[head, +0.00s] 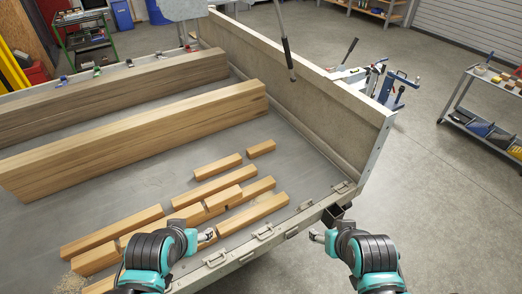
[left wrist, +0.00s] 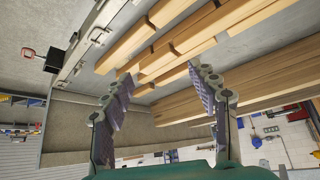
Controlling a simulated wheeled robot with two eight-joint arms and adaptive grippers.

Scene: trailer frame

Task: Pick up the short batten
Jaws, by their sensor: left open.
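Several pale wooden battens of different lengths lie on the grey trailer bed in the head view. The shortest batten (head: 261,148) lies alone at the far right end of the group. A somewhat longer batten (head: 217,167) lies to its left. I cannot tell for certain which one the task means. My left gripper (head: 208,237) is over the near edge of the group, well short of the shortest batten. In the left wrist view my left gripper (left wrist: 163,85) is open and empty, with battens (left wrist: 178,55) beyond its fingers. My right gripper (head: 318,237) is outside the trailer's near edge, its jaws unclear.
Two thick long beams (head: 140,130) lie behind the battens. A tall side board (head: 300,90) closes the trailer's right side. The near rail (head: 264,232) carries metal latches. Bare bed (head: 300,165) lies right of the battens. A shelf cart (head: 480,115) stands far right.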

